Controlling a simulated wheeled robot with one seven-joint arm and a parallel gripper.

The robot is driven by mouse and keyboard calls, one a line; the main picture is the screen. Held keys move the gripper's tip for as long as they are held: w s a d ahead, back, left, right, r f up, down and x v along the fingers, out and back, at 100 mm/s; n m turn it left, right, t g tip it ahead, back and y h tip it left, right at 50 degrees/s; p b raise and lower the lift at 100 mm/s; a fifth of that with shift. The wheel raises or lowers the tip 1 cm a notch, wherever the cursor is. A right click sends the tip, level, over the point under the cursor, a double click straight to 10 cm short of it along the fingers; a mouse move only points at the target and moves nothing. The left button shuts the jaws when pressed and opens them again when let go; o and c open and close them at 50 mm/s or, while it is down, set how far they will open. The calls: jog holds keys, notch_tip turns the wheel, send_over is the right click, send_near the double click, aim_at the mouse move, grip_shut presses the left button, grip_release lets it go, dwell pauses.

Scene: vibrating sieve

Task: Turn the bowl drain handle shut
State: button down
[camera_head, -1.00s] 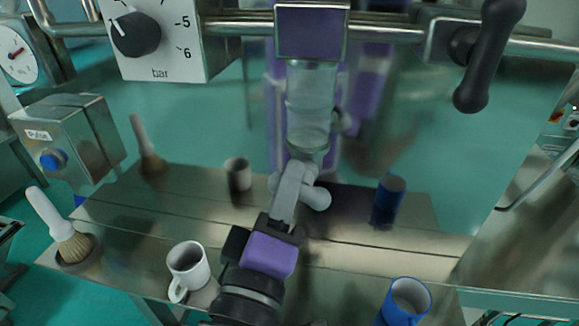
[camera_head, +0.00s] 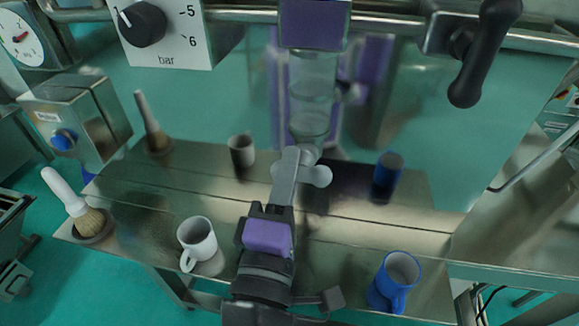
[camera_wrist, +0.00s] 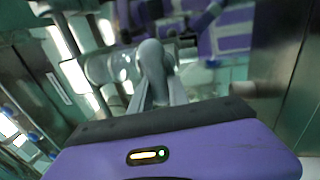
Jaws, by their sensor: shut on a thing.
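My gripper (camera_head: 298,160) reaches up from the bottom middle of the head view, its grey fingers ahead of a purple-and-black body. It is shut at a small grey handle with a rounded end (camera_head: 318,176), which I take to be the bowl drain handle. This sits just below a clear upright cylinder (camera_head: 310,95). The fingers hide part of the handle, so its exact angle cannot be told. In the wrist view my gripper (camera_wrist: 155,62) shows as grey fingers close together, beside a shiny cylinder (camera_wrist: 108,66).
A white mug (camera_head: 197,240), blue mug (camera_head: 393,283) and white-handled brush (camera_head: 78,208) stand on the shelf around my arm. A shiny panel behind mirrors them. A pressure dial box (camera_head: 165,30), blue-button box (camera_head: 75,125) and black lever (camera_head: 480,60) are higher up.

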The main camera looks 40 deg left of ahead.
jog(key=shift+f, duration=0.1)
jog(key=c, duration=1.3)
grip_release()
jog(key=b+v, duration=0.2)
jog(key=v, duration=0.5)
jog(key=shift+s+d, duration=0.15)
jog(key=shift+s, duration=0.25)
